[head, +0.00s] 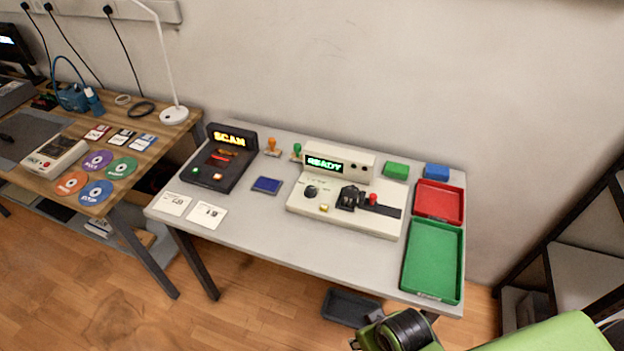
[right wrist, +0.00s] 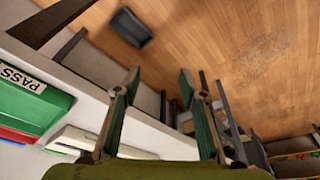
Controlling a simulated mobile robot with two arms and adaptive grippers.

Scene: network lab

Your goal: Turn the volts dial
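A cream tester (head: 345,195) with a lit green "READY" display (head: 324,164) stands on the grey table. It has a round black dial (head: 311,191) at its front left; the dial's label is too small to read. A black fixture (head: 350,197) and a red knob (head: 373,198) are to the dial's right. My right gripper (right wrist: 160,82) is open and empty in the right wrist view, with floor beyond its fingers. In the head view my green right arm (head: 550,336) is at the bottom right, apart from the tester. My left gripper is not in view.
A green tray (head: 432,262) and a red tray (head: 439,203) lie at the table's right end. A black "SCAN" unit (head: 220,160) stands left of the tester, with a blue pad (head: 267,185) between. A dark bin (head: 350,308) is on the floor.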

